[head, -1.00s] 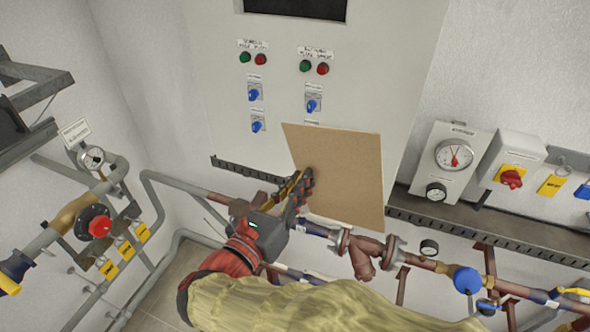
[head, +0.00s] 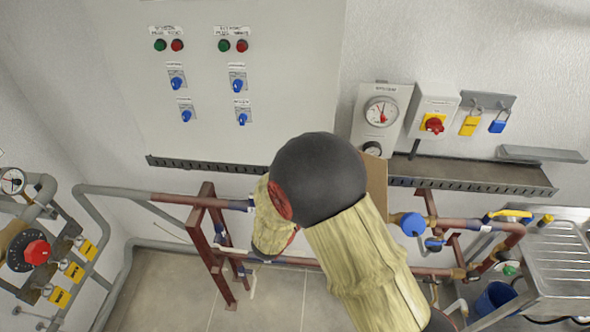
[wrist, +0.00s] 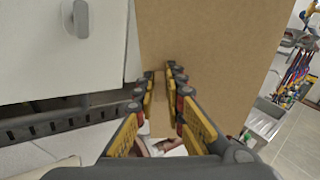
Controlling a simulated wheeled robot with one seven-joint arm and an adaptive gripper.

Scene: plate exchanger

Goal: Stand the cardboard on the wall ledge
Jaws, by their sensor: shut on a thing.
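The cardboard (wrist: 225,55) is a flat brown sheet that fills the upper middle of the wrist view. My gripper (wrist: 162,76) is shut on its lower part, with a finger on each side of the near edge. In the head view only a strip of the cardboard (head: 376,183) shows, beside my dark elbow joint; my arm hides the rest and the gripper. The wall ledge (head: 475,174) is a dark slotted shelf along the wall. It also shows at left in the wrist view (wrist: 62,122). I cannot tell whether the cardboard touches it.
A gauge box (head: 382,108) and a red-switch box (head: 432,112) stand above the ledge, with padlocks (head: 470,124) to their right. Rust-red pipes (head: 310,262) run below. A steel sink (head: 565,250) stands at right. The ledge's right part looks clear.

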